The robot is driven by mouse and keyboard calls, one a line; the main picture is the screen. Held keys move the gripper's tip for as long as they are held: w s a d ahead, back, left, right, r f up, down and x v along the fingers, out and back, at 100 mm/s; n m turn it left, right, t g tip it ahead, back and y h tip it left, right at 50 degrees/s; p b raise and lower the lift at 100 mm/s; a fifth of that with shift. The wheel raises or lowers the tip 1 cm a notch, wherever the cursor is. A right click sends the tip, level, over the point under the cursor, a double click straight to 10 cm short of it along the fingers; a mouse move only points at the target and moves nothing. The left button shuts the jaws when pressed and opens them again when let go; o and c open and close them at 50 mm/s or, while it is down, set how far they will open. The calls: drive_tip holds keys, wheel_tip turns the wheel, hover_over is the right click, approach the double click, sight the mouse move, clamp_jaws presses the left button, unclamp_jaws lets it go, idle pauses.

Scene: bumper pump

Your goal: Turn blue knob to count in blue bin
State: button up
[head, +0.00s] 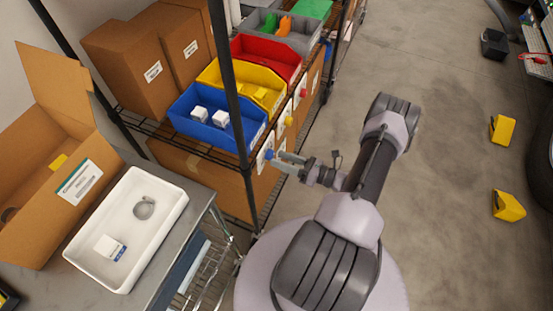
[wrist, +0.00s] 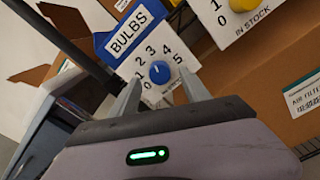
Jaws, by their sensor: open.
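The blue bin (head: 185,128) stands at the near end of the shelf row in the head view. Two small white boxes (head: 221,119) show in it. The knob also shows in the head view (head: 269,154). My gripper (head: 282,162) is open in front of the plate, its fingers on either side of the knob in the wrist view; contact cannot be told.
Yellow (head: 213,76) and red (head: 240,50) bins stand behind the blue one. A yellow knob (wrist: 243,4) is close by at upper right. A black rack post (head: 232,85) stands near my gripper.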

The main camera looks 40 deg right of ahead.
drive_tip(key=shift+x, duration=1.1)
clamp_jaws()
drive_tip(key=shift+n, duration=0.4)
drive_tip(key=shift+n+b, duration=0.6)
drive_tip(key=shift+n, duration=2.9)
unclamp_jaws()
